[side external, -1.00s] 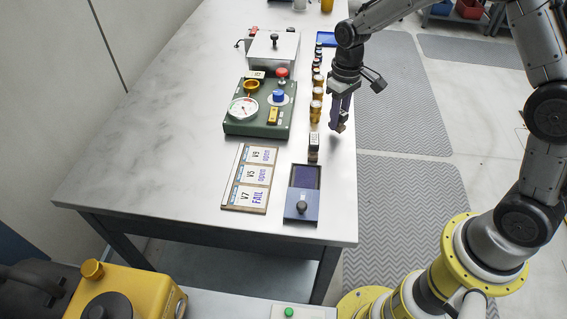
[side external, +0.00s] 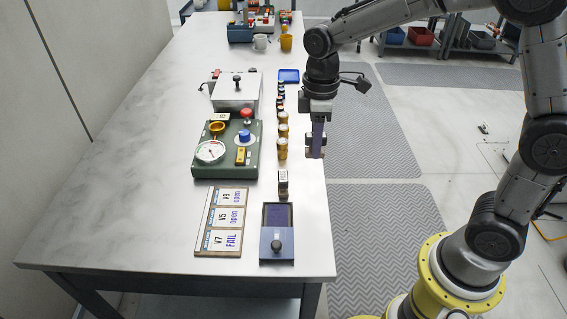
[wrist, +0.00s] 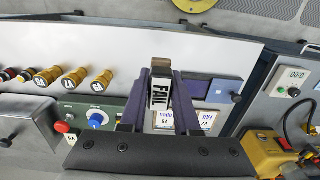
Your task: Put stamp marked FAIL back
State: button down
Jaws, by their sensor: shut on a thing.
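The FAIL stamp (wrist: 160,92) is between my gripper's two purple fingers in the wrist view, its white FAIL label facing the camera. My gripper (side external: 316,152) is shut on it and is held above the table's right edge in the side view; the stamp is hard to make out there. Another stamp (side external: 283,182) with a white label stands on the table to the gripper's lower left; its text is too small to read. A dark blue ink pad (side external: 278,217) with a black knob lies just in front of that stamp.
Left are a green gauge panel (side external: 227,170) and a card board (side external: 210,248) reading V9 open, V5 open, V7 FAIL. A metal box (side external: 222,95) is behind. The table's left side is clear.

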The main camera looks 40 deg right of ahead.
jog(key=w+f, duration=0.5)
jog(key=w+a+f, duration=0.1)
jog(key=w+f, duration=0.1)
jog(key=w, duration=0.1)
jog(key=shift+w+f, duration=0.15)
jog(key=shift+w, duration=0.05)
jog(key=shift+w+f, duration=0.2)
jog(key=shift+f, duration=1.5)
jog(key=shift+f, duration=0.15)
jog(key=c, duration=0.6)
grip_release()
jog(key=shift+c, duration=0.2)
